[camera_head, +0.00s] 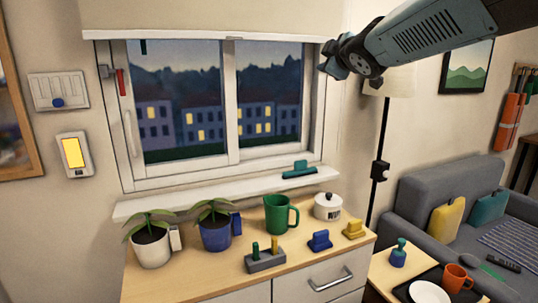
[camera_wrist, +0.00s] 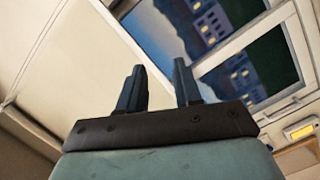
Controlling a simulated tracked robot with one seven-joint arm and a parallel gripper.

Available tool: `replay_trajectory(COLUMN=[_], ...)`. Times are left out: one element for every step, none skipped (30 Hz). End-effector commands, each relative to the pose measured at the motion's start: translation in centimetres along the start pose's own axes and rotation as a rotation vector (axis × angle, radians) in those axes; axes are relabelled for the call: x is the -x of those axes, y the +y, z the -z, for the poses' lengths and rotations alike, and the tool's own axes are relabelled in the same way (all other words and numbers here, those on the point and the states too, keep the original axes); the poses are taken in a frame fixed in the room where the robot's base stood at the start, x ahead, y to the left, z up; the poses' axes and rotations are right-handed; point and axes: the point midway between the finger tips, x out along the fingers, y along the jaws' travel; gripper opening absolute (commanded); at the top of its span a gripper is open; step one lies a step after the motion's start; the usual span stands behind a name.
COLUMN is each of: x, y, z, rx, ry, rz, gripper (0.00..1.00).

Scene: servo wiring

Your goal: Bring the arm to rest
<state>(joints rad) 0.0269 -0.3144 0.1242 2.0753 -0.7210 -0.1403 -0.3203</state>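My arm (camera_head: 430,38) reaches in from the upper right of the head view, raised above the cabinet and the sofa. My gripper (camera_head: 330,62) is at its left end, in front of the right edge of the window frame. In the wrist view my gripper (camera_wrist: 158,66) shows two dark fingers standing apart with nothing between them. The window (camera_wrist: 240,50) lies tilted behind them. I see no contact between the gripper and any object.
The cabinet top (camera_head: 200,283) bears two potted plants, a green mug (camera_head: 277,215), a white lidded pot (camera_head: 328,207) and small blue and yellow pieces. A floor lamp (camera_head: 383,130) stands just below the arm. A grey sofa (camera_head: 430,190) is at right.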

Motion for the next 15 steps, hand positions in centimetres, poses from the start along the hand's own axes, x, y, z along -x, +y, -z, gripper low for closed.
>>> replay_trajectory(x=[1.9,3.0,4.5,5.7,6.9,8.5,9.8,11.1,12.8,14.1,15.4,17.1,18.3,19.6,21.1], y=[-0.7,-1.2,-2.1,-2.8,-3.6,-4.8,-5.8,-6.8,-8.2,-9.3,-10.4,-11.9,-13.1,-14.3,-15.7], z=[-1.8,-3.1,-4.7,-5.8,-6.9,-8.3,-9.3,-10.2,-11.3,-12.1,-12.8,-13.6,-14.1,-14.5,-15.0], rx=[-0.073,-0.122,-0.19,-0.24,-0.291,-0.359,-0.409,-0.459,-0.525,-0.574,-0.622,-0.685,-0.731,-0.775,-0.83], ry=[-0.077,-0.128,-0.195,-0.244,-0.292,-0.355,-0.403,-0.447,-0.506,-0.55,-0.591,-0.646,-0.685,-0.723,-0.768], rz=[0.011,0.02,0.033,0.044,0.056,0.073,0.087,0.1,0.121,0.138,0.154,0.178,0.197,0.216,0.241], gripper=[0.34,0.34,0.34,0.34,0.34,0.34,0.34,0.34,0.34,0.34,0.34,0.34,0.34,0.34,0.34])
